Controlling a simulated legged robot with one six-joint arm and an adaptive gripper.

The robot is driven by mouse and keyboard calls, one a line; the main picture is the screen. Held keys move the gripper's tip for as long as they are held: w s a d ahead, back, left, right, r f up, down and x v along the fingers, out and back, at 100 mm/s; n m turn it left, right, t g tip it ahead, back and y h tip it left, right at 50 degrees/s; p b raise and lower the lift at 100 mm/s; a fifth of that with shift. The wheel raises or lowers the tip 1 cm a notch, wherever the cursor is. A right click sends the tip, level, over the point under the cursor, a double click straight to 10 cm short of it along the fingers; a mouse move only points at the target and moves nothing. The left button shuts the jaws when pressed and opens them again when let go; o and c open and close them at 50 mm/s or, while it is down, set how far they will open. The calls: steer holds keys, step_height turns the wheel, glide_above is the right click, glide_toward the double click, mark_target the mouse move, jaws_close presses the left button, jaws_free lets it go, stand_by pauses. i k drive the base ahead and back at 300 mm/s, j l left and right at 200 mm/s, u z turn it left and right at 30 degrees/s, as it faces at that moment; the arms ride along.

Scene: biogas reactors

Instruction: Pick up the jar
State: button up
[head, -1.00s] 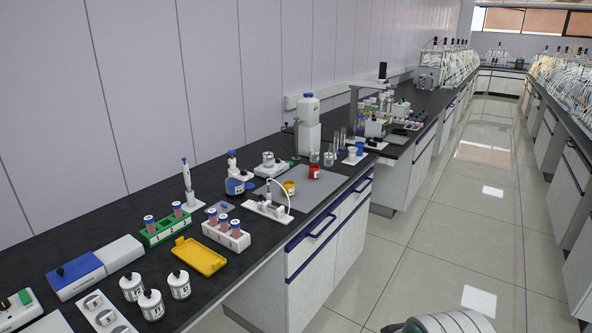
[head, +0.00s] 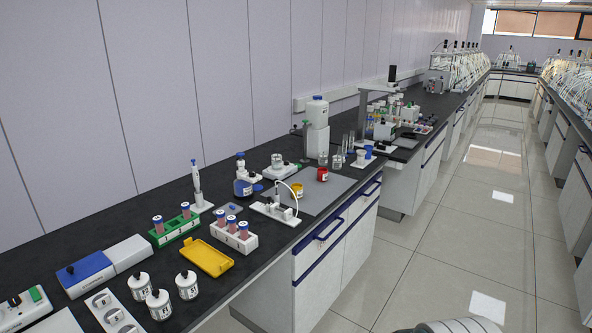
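Three white jars with black knobs and dark-printed labels stand close together near the front left of the black bench: one at the back left (head: 138,286), one in front (head: 159,305) and one at the right (head: 187,285). They look upright. A red jar (head: 322,174) and a yellow jar (head: 297,190), both small with white labels, stand on a grey mat (head: 325,194) farther back. The frames do not show which jar the task means. My gripper is not in view. A rounded pale part, probably mine, shows at the bottom edge.
A yellow tray (head: 207,258), a white tube rack (head: 234,236) and a green tube rack (head: 174,229) stand behind the white jars. A white holed plate (head: 108,310) lies left of them. The tiled aisle (head: 430,255) right of the bench is clear.

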mark_target(322, 176)
steer(key=i+l, duration=2.25)
steer(key=i, duration=0.15)
